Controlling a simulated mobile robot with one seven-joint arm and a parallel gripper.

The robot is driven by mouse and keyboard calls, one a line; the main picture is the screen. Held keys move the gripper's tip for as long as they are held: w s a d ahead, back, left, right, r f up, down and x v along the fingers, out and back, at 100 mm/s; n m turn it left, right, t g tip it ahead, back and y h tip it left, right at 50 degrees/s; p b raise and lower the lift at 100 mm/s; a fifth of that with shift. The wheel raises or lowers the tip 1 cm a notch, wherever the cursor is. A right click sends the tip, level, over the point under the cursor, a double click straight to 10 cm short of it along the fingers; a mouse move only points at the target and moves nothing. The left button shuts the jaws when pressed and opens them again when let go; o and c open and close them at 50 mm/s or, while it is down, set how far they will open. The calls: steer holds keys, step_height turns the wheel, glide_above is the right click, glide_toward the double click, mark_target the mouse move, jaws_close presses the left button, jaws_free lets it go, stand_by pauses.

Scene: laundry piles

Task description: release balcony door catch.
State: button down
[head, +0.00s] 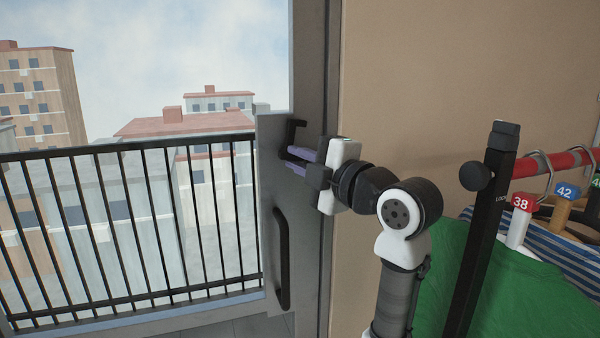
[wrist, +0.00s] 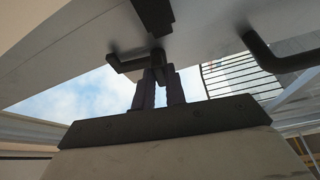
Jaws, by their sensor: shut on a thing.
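The balcony door catch (head: 296,130) is a small black bent lever high on the grey door frame panel. In the wrist view the catch (wrist: 126,64) is a dark bar crossing at the fingertips. My gripper (head: 290,160) reaches it from the right, its purple-grey fingers pointing left. In the wrist view my gripper (wrist: 160,82) is shut on the catch, with a narrow gap between the fingers. The balcony door (head: 272,185) is a grey frame with glass. The fingers hide part of the catch.
A long black door handle (head: 281,260) stands below the catch. A black railing (head: 130,220) and buildings show outside. To the right, a clothes rack (head: 485,230) with a red rail (head: 555,162) and a green garment (head: 530,290) stands near my arm. A beige wall (head: 430,80) is behind.

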steer(key=shift+n+g+b, duration=0.3)
steer(key=shift+n+b, duration=0.05)
steer(key=shift+n, duration=0.45)
steer(key=c, duration=1.4)
jaws_free()
steer(key=shift+c, duration=0.2)
steer(key=shift+r, duration=0.1)
